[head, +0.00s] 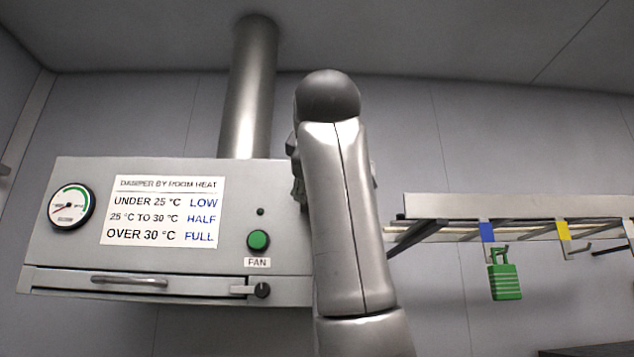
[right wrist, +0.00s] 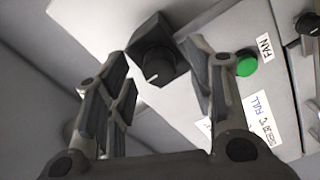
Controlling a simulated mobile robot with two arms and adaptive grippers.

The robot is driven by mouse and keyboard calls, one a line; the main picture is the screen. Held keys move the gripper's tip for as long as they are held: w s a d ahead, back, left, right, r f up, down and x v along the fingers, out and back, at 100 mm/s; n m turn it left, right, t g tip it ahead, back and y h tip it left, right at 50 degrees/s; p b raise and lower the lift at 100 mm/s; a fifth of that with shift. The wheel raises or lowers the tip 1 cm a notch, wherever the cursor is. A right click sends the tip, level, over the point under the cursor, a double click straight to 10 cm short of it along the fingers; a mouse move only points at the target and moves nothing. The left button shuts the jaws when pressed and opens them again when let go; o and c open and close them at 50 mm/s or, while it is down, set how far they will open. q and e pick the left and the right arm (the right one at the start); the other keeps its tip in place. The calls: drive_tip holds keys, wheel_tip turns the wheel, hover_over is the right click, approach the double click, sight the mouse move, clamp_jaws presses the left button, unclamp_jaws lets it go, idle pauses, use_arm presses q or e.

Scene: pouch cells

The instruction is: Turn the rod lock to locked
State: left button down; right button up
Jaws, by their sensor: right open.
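A dark round knob (right wrist: 158,62) with a short white mark sits on a black square mount at the cabinet's edge in the right wrist view. I take it for the rod lock, but no label on it is readable. My right gripper (right wrist: 157,72) is open, with its fingers on either side of the knob; I cannot tell whether they touch it. In the head view my right arm hides this knob and most of the gripper. My left gripper is not in view.
The grey cabinet (head: 80,249) carries a gauge (head: 72,206), a green fan button (head: 258,240), a drawer handle (head: 130,281) and a small black knob (head: 262,290). At right, a green padlock (head: 505,281) hangs from a rack (head: 520,206). A pipe (head: 253,90) rises behind.

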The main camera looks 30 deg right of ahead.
drive_tip(key=v, duration=1.2)
drive_tip(key=shift+f, duration=0.1)
idle(0.4)
